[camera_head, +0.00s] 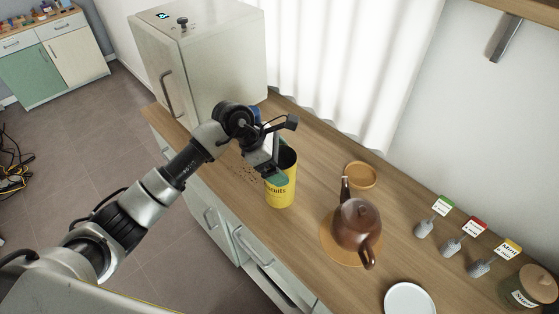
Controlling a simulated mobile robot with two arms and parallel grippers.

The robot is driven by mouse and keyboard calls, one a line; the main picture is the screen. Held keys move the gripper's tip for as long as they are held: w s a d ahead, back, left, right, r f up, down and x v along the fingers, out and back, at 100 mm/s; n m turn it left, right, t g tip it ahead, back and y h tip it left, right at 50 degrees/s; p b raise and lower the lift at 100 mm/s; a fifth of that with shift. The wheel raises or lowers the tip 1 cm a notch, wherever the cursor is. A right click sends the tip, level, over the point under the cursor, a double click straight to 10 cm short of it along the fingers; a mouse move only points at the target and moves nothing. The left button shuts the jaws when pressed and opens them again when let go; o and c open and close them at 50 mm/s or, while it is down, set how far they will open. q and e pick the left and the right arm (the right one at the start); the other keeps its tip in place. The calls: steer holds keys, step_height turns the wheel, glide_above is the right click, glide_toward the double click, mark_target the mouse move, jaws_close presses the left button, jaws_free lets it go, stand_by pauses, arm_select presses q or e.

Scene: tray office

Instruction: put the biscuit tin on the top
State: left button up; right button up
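The biscuit tin (281,195) is a yellow cylinder with dark lettering that stands upright on the wooden counter. Its upper part looks dark inside. My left gripper (272,170) comes in from the left and is at the tin's upper left side, covering part of it. A teal piece overlaps the tin's front there. Whether the fingers touch or grip the tin cannot be told. A pale cabinet with a handle (200,62) stands at the counter's back left, and its flat top carries a small dark knob and a little display. My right gripper is not in view.
A brown teapot (358,222) stands on a round mat right of the tin, with a small wooden dish (360,175) behind it. A white plate (409,300), several labelled scoops and a lidded jar (530,288) are further right. A blue thing (257,113) is partly hidden behind my arm.

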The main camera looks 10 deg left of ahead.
arm_select(q)
steer(key=b+v, duration=0.3)
steer(key=v, duration=0.9)
steer(key=shift+r, duration=0.2)
